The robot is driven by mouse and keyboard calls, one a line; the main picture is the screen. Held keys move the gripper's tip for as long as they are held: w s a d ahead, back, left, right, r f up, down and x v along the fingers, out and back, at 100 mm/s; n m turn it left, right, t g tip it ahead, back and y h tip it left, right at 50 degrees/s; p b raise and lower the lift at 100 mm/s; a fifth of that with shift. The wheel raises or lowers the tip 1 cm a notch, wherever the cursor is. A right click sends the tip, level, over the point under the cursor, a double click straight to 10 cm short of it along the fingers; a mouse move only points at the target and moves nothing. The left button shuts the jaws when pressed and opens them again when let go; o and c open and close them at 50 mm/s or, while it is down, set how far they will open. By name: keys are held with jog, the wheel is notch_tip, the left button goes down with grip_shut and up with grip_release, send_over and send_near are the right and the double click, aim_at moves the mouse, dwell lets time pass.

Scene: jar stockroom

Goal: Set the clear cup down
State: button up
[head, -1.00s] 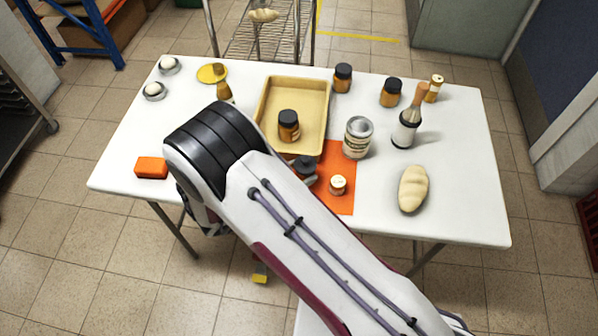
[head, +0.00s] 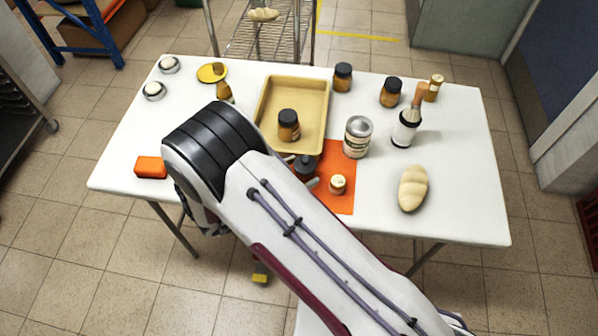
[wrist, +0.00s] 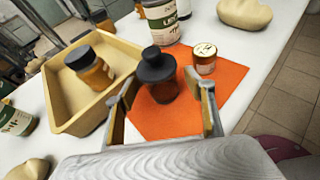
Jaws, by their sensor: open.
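A see-through brownish vessel with a dark knobbed top (wrist: 160,80) stands upright on the orange mat (wrist: 218,75); it is the only thing here that could be the clear cup. In the head view its dark top (head: 305,166) shows just beyond my arm. My gripper (wrist: 166,88) is open, with one finger on each side of the vessel. Gaps show beside it in the wrist view. In the head view the fingertips (head: 302,171) show around it, while my arm hides much of the gripper.
A small white-lidded jar (head: 338,185) stands on the mat close to the right finger. A tan tray (head: 323,90) holding a dark-lidded amber jar (head: 288,125) is behind. A tin can (head: 357,137) stands right of the tray. The table's front right holds a bread loaf (head: 413,188).

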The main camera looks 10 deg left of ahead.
jog(key=v, duration=1.1)
jog(key=shift+s+a, duration=0.25)
jog(key=shift+a, duration=0.05)
dwell(0.4)
